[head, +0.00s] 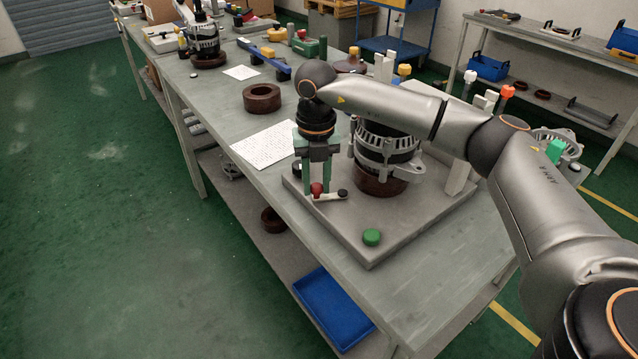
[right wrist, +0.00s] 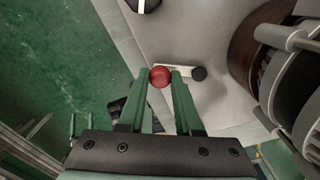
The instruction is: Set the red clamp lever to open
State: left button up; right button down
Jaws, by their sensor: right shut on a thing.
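The red clamp lever has a round red knob (head: 317,188) at one end, a pale flat arm and a black round end (head: 343,194). It lies low at the near left edge of the grey fixture plate (head: 385,235). My right gripper (head: 318,184) points down over it, its green fingers on either side of the knob. In the right wrist view the red knob (right wrist: 160,76) sits between the fingertips, and the pale arm runs right to the black end (right wrist: 198,73). The fingers are shut on the knob. My left gripper is out of view.
An alternator (head: 385,150) stands on a brown ring on the plate, close to the right of my gripper. A green button (head: 371,237) is at the plate's near corner. A printed sheet (head: 263,148) and a brown ring (head: 262,98) lie farther left on the bench.

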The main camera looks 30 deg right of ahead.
jog(key=w+m, duration=0.1)
jog(key=m, duration=0.1)
jog(key=d+m+p, duration=0.1)
jog(key=shift+w+r+m, duration=0.15)
jog(key=shift+w+m, duration=0.2)
jog(key=shift+m, duration=0.05)
jog(key=shift+w+d+m+p, duration=0.2)
jog(key=shift+d+m+p, duration=0.15)
jog(key=shift+m, duration=0.45)
jog(key=shift+w+d+m+p, duration=0.25)
jog(key=shift+d+m+p, duration=0.1)
jog(key=shift+m, duration=0.45)
jog(key=shift+w+d+m+p, duration=0.25)
jog(key=shift+m+p, duration=0.1)
jog(key=shift+m, duration=0.45)
jog(key=c, duration=0.6)
grip_release()
notch_tip(320, 180, up, 12)
jog(key=shift+r+b, duration=0.15)
jog(key=shift+b, duration=0.15)
jog(key=shift+s, duration=0.15)
